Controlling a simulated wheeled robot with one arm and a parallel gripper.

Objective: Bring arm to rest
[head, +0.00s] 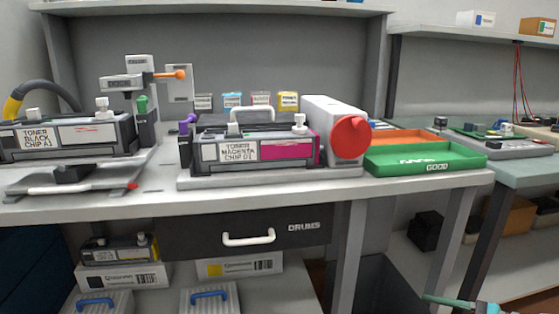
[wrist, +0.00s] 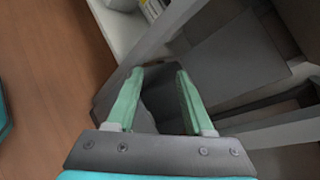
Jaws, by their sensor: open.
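My gripper (wrist: 158,82) shows in the wrist view with its two pale green fingers spread apart and nothing between them. It hangs over a dark open bin (wrist: 215,75) near the wooden floor. In the head view only a teal tip of my arm shows at the lower right edge, in front of the bench. The black toner cartridge (head: 65,138) sits in a cradle at the left of the bench. The magenta toner cartridge (head: 255,147) sits in a cradle at the middle.
A green tray (head: 425,158) marked GOOD and an orange tray (head: 400,138) lie on the bench's right. A drawer (head: 245,235) marked DRUMS is shut below. A white cylinder with a red end (head: 348,138) stands beside the magenta cartridge. A second table (head: 525,170) stands at the right.

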